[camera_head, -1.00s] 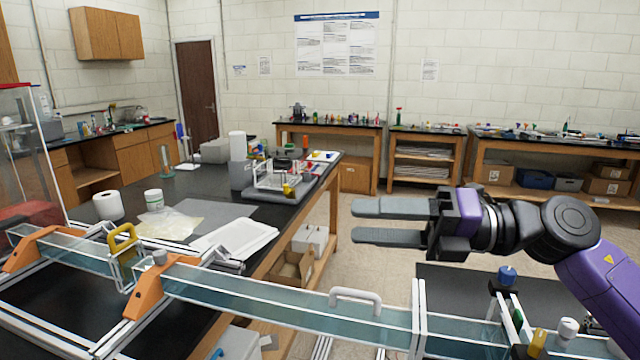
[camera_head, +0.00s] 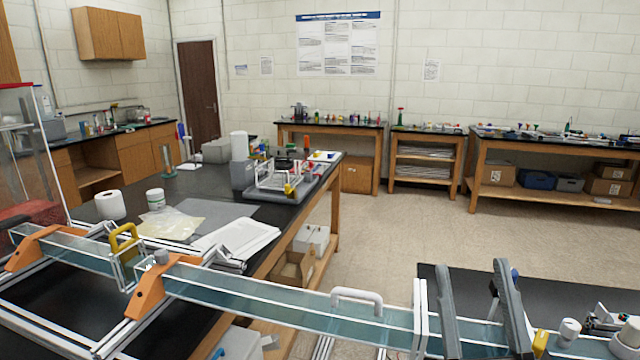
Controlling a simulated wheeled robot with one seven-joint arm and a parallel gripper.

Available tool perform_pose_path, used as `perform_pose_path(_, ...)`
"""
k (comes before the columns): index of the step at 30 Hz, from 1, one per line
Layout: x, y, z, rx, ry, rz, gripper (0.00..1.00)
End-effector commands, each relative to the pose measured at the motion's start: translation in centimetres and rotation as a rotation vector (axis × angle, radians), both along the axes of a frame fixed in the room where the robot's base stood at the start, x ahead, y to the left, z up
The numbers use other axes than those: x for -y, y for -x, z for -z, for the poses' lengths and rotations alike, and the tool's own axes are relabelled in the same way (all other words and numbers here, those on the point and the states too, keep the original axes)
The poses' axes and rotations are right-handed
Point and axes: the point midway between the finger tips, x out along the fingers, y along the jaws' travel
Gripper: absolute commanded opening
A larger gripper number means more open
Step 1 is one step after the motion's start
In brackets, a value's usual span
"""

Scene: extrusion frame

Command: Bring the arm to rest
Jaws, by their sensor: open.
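My gripper (camera_head: 472,270) is at the lower right of the head view. Its two grey fingers point up and stand well apart, with nothing held between them. The gripper's body and most of the arm are out of view below the frame. The fingers show in front of the right part of the long glass-sided channel (camera_head: 270,307) and the dark right-hand bench top (camera_head: 560,290). I cannot tell whether they touch anything.
The channel has orange brackets (camera_head: 150,290), a yellow handle (camera_head: 124,240) and a white handle (camera_head: 357,298). A small yellow object (camera_head: 541,342) and a white-capped object (camera_head: 569,330) are right of the fingers. Open floor (camera_head: 420,225) lies behind, before the back benches.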

Motion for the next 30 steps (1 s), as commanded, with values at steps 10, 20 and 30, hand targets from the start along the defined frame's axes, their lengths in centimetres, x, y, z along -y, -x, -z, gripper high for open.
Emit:
perform_pose_path(10, 2.4, 6.6, 11.9, -0.376, -0.266, 0.019, 0.48)
perform_pose_path(20, 3.2, 16.0, 21.0, -0.729, -0.375, 0.031, 0.48)
perform_pose_path(30, 3.5, 26.6, 26.2, -1.050, -0.326, 0.030, 0.48)
